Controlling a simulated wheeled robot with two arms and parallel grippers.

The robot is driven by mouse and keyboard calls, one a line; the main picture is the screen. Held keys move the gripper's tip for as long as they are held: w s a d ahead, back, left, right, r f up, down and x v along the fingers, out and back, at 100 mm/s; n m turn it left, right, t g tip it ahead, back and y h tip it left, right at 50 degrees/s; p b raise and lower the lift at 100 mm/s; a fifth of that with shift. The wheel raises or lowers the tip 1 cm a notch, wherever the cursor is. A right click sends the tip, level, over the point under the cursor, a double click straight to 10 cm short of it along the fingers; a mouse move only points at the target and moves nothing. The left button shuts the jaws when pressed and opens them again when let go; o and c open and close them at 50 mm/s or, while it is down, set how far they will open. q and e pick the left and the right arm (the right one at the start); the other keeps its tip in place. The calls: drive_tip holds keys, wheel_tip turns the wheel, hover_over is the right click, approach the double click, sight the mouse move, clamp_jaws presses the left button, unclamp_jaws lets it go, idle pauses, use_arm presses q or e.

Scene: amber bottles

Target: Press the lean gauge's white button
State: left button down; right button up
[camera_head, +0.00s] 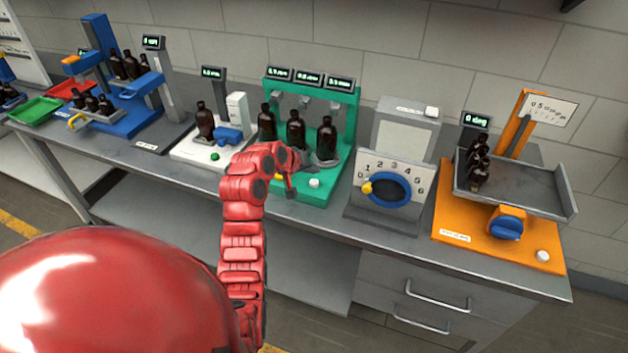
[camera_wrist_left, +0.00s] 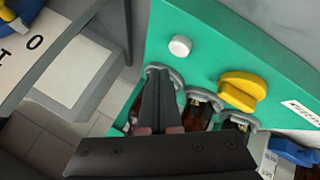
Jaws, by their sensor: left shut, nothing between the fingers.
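The lean gauge is the orange stand (camera_head: 465,235) at the right end of the bench in the head view. It has a tilted grey tray (camera_head: 530,185), dark bottles (camera_head: 478,165) at the tray's left end, a blue knob (camera_head: 505,224) and a display reading 0 deg (camera_head: 476,121). Its white button (camera_head: 543,256) is at the front right corner. My left gripper (camera_head: 310,166) is at the green station, well left of the gauge. In the left wrist view its fingers (camera_wrist_left: 161,75) are shut and empty, close to the station's bottle rings. My right gripper is not in view.
The green station (camera_head: 350,115) holds three bottles (camera_head: 327,138) and has its own white button (camera_head: 314,183) and yellow knob (camera_wrist_left: 242,90). A grey box with a numbered dial (camera_head: 388,188) stands between it and the gauge. Scales and trays fill the left bench.

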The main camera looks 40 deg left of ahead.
sight(312, 184)
use_arm(q)
drive_tip(key=shift+r+p, duration=0.45)
drive_tip(key=shift+r, duration=1.2)
